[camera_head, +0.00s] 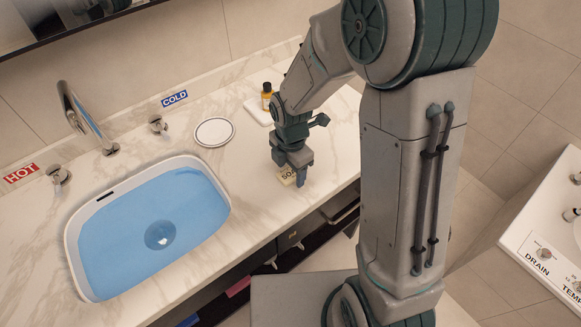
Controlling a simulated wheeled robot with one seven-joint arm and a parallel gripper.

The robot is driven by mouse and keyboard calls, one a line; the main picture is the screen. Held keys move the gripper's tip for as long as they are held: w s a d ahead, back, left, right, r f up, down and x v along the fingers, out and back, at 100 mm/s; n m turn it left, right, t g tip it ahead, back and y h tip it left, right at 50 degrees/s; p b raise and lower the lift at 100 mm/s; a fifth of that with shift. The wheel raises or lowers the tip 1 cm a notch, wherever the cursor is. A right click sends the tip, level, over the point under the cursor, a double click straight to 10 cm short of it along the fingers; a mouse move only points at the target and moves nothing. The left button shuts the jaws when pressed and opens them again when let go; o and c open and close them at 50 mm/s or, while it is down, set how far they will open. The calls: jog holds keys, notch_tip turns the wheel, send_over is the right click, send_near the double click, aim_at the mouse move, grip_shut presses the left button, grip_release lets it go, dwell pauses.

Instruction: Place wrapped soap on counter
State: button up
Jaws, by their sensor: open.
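The wrapped soap (287,177) is a small pale packet with dark lettering, of which "SO" shows. It is at the marble counter (237,178), near the front edge, right of the sink. My gripper (291,179) points down over the soap with its jaws open, one finger on the right side of the packet. The gripper hides part of the soap. I cannot tell whether the soap touches the counter or a finger.
A sink (150,228) with blue water fills the counter's left. A round white dish (214,132) lies behind the gripper. A small amber bottle (267,95) stands on a white tray (257,112) at the back. The counter between sink and gripper is clear.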

aim_at(291, 172)
notch_tip(291, 172, up, 12)
jog(key=shift+r, duration=0.15)
jog(key=s+d+r+m+t, duration=0.1)
jog(key=s+d+m, duration=0.5)
jog(key=m, duration=0.6)
jog(key=s+d+r+m+t, duration=0.2)
jog(key=s+d+r+m, duration=0.2)
jog(key=m, duration=0.8)
jog(key=shift+s+d+r+m, duration=0.35)
jog(key=shift+s+d, duration=0.6)
jog(key=shift+s, duration=0.4)
